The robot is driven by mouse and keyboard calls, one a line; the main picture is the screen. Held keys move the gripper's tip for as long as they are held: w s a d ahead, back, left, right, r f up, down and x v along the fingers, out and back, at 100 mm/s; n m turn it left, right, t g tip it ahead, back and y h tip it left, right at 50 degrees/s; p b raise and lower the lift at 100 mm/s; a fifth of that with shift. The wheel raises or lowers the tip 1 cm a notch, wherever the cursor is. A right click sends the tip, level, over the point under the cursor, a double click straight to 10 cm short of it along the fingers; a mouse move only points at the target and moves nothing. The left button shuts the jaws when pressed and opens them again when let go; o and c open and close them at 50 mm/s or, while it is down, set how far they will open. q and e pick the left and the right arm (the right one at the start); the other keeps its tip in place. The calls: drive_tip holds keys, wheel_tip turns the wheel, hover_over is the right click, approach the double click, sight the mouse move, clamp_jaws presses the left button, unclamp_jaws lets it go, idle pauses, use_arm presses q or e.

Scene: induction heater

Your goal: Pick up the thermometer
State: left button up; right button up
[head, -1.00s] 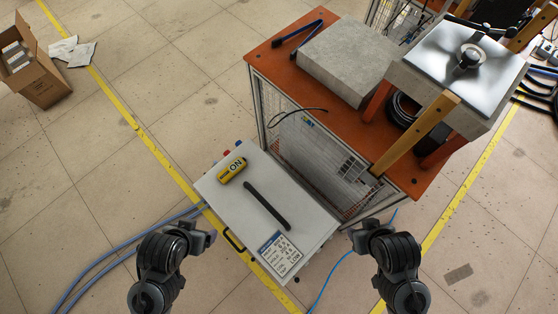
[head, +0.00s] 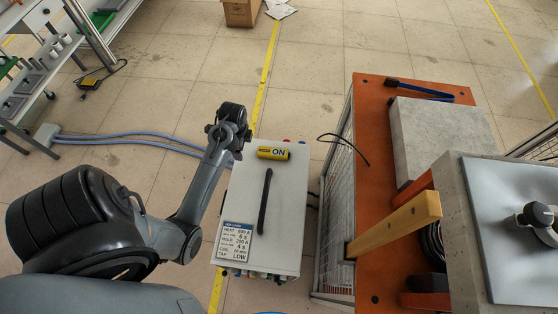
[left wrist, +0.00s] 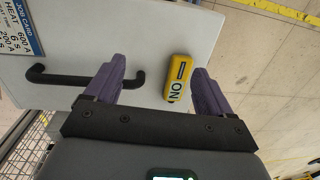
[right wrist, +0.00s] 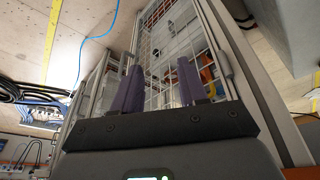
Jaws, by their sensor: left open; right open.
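Nothing in view is clearly marked as a thermometer. My left gripper (head: 236,150) is above the cabinet's left edge, beside the device. In the left wrist view the gripper (left wrist: 158,70) is open and empty; the yellow device (left wrist: 178,78) shows beyond the fingers, between their tips and nearer the right one. I cannot tell the height gap. My right gripper (right wrist: 160,68) is open and empty, facing a wire mesh cage; it is outside the head view.
The white cabinet (head: 285,220) also has a black bar handle (head: 265,200) and a job card (head: 234,242). Blue hoses (head: 130,137) run left.

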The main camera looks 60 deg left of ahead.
use_arm(q)
drive_tip(key=w+a+f+t+h+b, duration=0.1)
drive_tip(key=w+a+f+h+b, duration=0.1)
drive_tip(key=w+a+f, duration=0.15)
drive_tip(key=t+h+b, duration=0.2)
approach(270, 151)
drive_tip(key=x, duration=0.1)
drive_tip(key=b+x, duration=0.2)
drive_tip(key=x, duration=0.1)
drive_tip(key=shift+s+f, duration=0.2)
drive_tip(key=shift+s, duration=0.1)
drive_tip(key=shift+w+b+x, duration=0.15)
drive_tip(key=shift+b+x, duration=0.7)
drive_tip(key=shift+x, duration=0.45)
drive_tip(key=shift+w+b+x, duration=0.1)
drive_tip(key=shift+b+x, duration=0.75)
drive_tip(key=shift+x, duration=0.4)
drive_tip(key=shift+r, duration=0.1)
use_arm(e)
wheel_tip(270, 151, down, 11)
drive_tip(key=shift+r, duration=0.2)
use_arm(q)
drive_tip(key=shift+c, duration=0.3)
drive_tip(key=c, duration=1.1)
